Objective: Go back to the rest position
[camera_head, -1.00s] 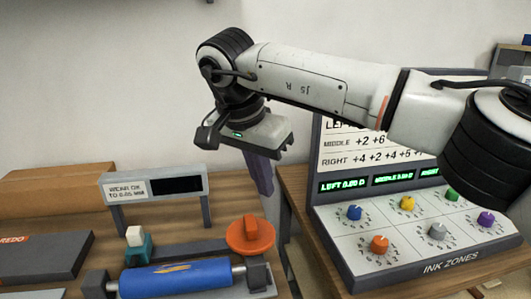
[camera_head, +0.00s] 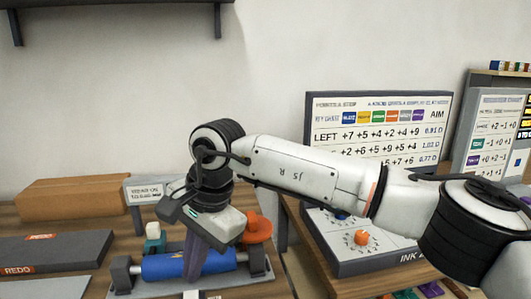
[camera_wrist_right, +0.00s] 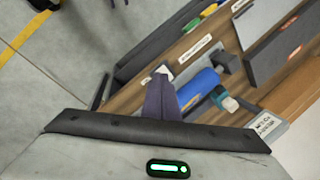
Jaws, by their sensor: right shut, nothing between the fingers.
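My right gripper (camera_head: 192,262) hangs from the right arm, which reaches across the head view from the right. Its fingers are together and empty, in front of the blue roller (camera_head: 160,266) in the head view. In the right wrist view the shut fingers (camera_wrist_right: 161,98) show beside the blue roller (camera_wrist_right: 198,88). I cannot tell the gap between fingers and roller. My left gripper is in neither view.
An orange knob (camera_head: 258,228) and a teal block with a white top (camera_head: 153,236) stand by the roller. The ink zones console (camera_head: 345,262) is on the right, partly behind my arm. A brown box (camera_head: 75,197) lies at the back left.

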